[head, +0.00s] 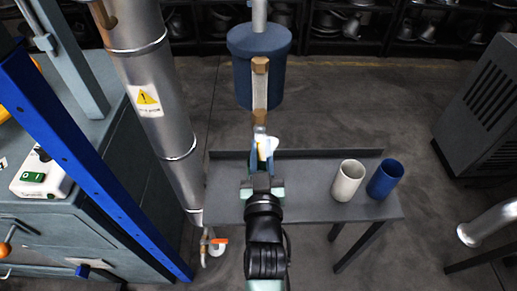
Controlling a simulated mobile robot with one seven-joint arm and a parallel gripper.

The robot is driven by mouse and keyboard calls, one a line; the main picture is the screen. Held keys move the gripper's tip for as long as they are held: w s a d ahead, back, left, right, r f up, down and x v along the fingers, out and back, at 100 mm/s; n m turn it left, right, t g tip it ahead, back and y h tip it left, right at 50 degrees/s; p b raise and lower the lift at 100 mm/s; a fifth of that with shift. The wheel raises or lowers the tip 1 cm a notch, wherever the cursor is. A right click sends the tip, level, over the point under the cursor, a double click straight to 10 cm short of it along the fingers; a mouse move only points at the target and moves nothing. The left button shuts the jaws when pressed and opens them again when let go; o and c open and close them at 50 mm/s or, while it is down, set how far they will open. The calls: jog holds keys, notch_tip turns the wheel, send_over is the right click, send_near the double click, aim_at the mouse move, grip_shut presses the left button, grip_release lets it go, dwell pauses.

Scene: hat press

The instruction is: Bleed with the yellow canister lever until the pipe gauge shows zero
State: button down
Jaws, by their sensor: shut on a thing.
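A blue canister (259,75) hangs at the top middle, with a pale hose (260,92) between brass fittings running down in front of it. My gripper (265,146) is at the hose's lower end, above the grey table. Its fingers are shut on a small yellow and white piece (269,145), which looks like the yellow canister lever. The fingers hide part of this piece, so its angle is unclear. A big silver pipe (145,75) with a yellow warning label stands to the left. I cannot make out a readable pipe gauge.
A grey table (310,206) carries a white cup (347,180) and a blue cup (385,180) to the right. A blue post (75,150) and grey machine (110,180) stand left. A grey cabinet (490,100) stands right.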

jog(key=shift+a+m, duration=0.2)
jog(key=shift+m, duration=0.2)
jog(key=c, duration=0.8)
grip_release()
jog(key=shift+o, duration=0.2)
jog(key=shift+s, duration=0.1)
jog(key=s, duration=1.2)
jog(key=shift+s+p, duration=0.3)
jog(key=shift+s, duration=0.1)
